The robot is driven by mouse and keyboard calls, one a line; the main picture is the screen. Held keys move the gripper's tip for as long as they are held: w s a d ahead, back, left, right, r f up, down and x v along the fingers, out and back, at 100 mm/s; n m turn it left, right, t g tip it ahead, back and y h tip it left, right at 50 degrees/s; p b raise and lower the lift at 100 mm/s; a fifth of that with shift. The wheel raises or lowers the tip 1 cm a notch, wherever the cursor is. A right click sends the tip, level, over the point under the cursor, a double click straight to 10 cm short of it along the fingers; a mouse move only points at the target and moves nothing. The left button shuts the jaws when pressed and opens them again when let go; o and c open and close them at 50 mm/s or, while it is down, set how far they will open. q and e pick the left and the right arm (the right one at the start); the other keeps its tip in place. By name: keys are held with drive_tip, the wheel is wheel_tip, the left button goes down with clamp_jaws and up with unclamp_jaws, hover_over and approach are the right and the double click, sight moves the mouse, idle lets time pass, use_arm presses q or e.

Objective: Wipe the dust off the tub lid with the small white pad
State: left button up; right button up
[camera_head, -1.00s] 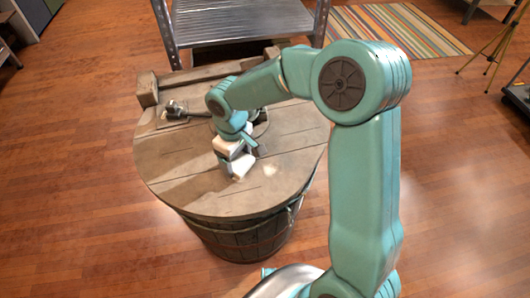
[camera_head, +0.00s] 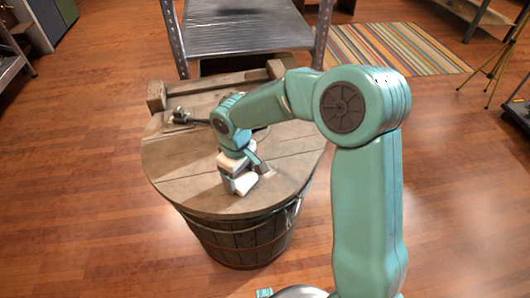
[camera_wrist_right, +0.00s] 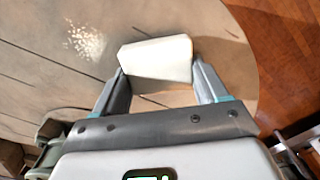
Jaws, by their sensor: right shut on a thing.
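The small white pad (camera_head: 245,184) is held between the two fingertips of my right gripper (camera_head: 240,177), over the near part of the tub lid (camera_head: 185,165). The right wrist view shows the pad (camera_wrist_right: 158,59) pinched between both fingers, near the lid's curved rim. I cannot tell whether the pad touches the lid. A speckled pale patch of dust (camera_wrist_right: 87,42) lies on the grey-brown planks, left of the pad and apart from it. I cannot make out this dust in the head view. The wooden tub (camera_head: 242,240) stands below the lid. My left gripper is not in view.
A wooden rail (camera_head: 215,86) and a dark handle-like fitting (camera_head: 185,118) stand up at the lid's back. A metal shelf (camera_head: 250,35) stands close behind the tub. A striped rug (camera_head: 395,48) lies at the back right. The floor beside the tub is clear.

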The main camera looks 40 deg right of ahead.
drive_tip(key=shift+w+d+r, duration=0.1)
drive_tip(key=shift+w+r, duration=0.1)
drive_tip(key=shift+r, duration=0.65)
drive_tip(key=shift+s+r+p, duration=0.1)
drive_tip(key=shift+r+p, duration=0.45)
drive_tip(key=shift+r, duration=0.05)
drive_tip(key=shift+r+p, duration=2)
drive_tip(key=shift+r, duration=0.4)
drive_tip(key=shift+f, duration=0.1)
